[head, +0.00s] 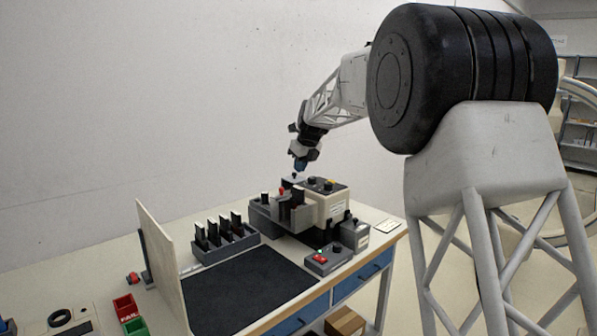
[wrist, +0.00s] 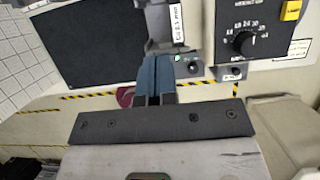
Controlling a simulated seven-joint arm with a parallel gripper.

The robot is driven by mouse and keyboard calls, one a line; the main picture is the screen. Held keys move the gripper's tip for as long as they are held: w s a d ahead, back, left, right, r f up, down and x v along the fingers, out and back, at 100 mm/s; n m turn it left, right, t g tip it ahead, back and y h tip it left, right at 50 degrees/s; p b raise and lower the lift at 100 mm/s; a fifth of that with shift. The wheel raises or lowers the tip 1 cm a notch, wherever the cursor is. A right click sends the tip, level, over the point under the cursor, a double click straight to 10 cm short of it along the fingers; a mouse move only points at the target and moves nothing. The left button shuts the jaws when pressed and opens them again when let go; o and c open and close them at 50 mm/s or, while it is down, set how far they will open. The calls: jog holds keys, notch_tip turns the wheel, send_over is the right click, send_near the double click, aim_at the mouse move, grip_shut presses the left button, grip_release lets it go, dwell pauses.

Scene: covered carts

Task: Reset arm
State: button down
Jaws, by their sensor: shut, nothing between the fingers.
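My gripper (head: 297,172) hangs fingers-down from my arm, above the equipment on the workbench. In the wrist view, the two blue fingers of my gripper (wrist: 155,72) are together and hold nothing. In the head view a grey fixture (head: 264,213) with a red-topped part stands just below it, and a beige box (head: 331,205) with dark knobs stands to its right. I cannot tell from these views how large the gap is between the fingertips and the fixture.
A dark mat (head: 245,278) lies clear at the front of the bench. A grey rack (head: 226,249) with several black modules stands behind it. A small control box (head: 327,261) with a red button sits near the front edge. An upright panel (head: 160,262) stands at left.

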jog(key=shift+s+d, duration=0.1)
dwell(0.3)
jog(key=s+d+r+n+h, duration=0.1)
jog(key=s+d+n, duration=0.35)
jog(key=s, duration=0.65)
jog(key=s+d+r+n, duration=0.1)
jog(key=s+d+n, duration=0.35)
jog(key=s, duration=0.55)
jog(key=s+d+r+n+h, duration=0.1)
jog(key=s+d+n, duration=0.4)
jog(key=s, duration=0.6)
jog(key=s+d+f+n, duration=0.3)
jog(key=s+f+n, duration=0.1)
jog(key=s, duration=0.6)
jog(key=s+d+f+n+h, duration=0.1)
jog(key=s+d+f+n, duration=0.2)
jog(key=s, duration=0.8)
jog(key=s+d+f+n, duration=0.3)
jog(key=s+f+n, duration=0.2)
jog(key=s, duration=0.6)
jog(key=shift+s+f+n+g, duration=0.3)
jog(key=shift+f+n, duration=0.1)
jog(key=shift+f, duration=0.1)
